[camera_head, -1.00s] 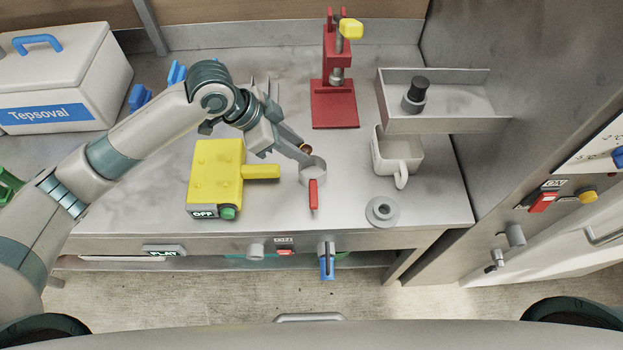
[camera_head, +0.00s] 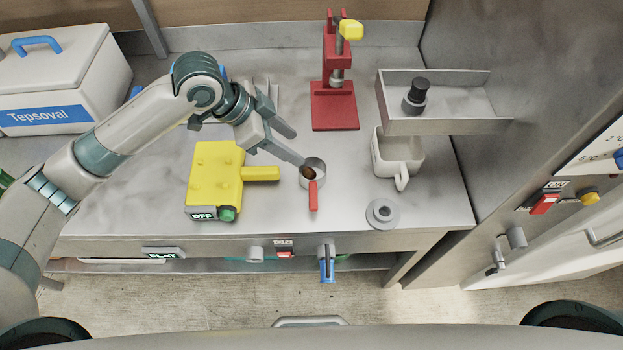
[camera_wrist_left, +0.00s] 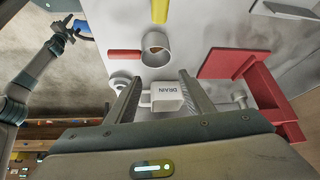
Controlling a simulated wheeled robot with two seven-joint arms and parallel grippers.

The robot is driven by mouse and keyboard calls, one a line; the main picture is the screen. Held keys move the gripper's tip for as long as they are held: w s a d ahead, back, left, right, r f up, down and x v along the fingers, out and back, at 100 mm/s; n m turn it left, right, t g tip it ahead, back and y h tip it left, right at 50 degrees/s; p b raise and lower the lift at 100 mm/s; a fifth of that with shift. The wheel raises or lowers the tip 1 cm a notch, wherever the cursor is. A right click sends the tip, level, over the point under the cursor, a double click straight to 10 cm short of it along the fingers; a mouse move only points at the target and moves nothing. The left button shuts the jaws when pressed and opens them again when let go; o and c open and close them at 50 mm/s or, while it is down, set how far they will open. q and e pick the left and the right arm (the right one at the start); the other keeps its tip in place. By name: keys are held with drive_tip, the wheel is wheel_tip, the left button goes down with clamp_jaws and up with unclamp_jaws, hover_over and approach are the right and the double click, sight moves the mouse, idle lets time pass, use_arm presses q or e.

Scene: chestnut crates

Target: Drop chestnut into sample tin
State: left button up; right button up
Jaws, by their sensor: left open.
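The sample tin (camera_head: 322,169) is a small grey round cup with a red handle, standing on the steel bench; it also shows in the left wrist view (camera_wrist_left: 145,52). In the left wrist view, a dark gripper, apparently my right one (camera_wrist_left: 62,30), hangs at the upper left, too small to read.
A yellow block (camera_head: 213,175) with a bar stands left of the tin. A red press (camera_head: 334,108) is behind. A white mug (camera_head: 402,158) stands right, beneath a grey tray (camera_head: 445,126), and a grey ring (camera_head: 382,213) lies at front right. A white case (camera_head: 55,80) is far left.

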use_arm(q)
drive_tip(key=b+v, duration=0.2)
drive_tip(key=v, duration=1.3)
drive_tip(key=shift+b, duration=0.35)
drive_tip(key=shift+s, duration=0.1)
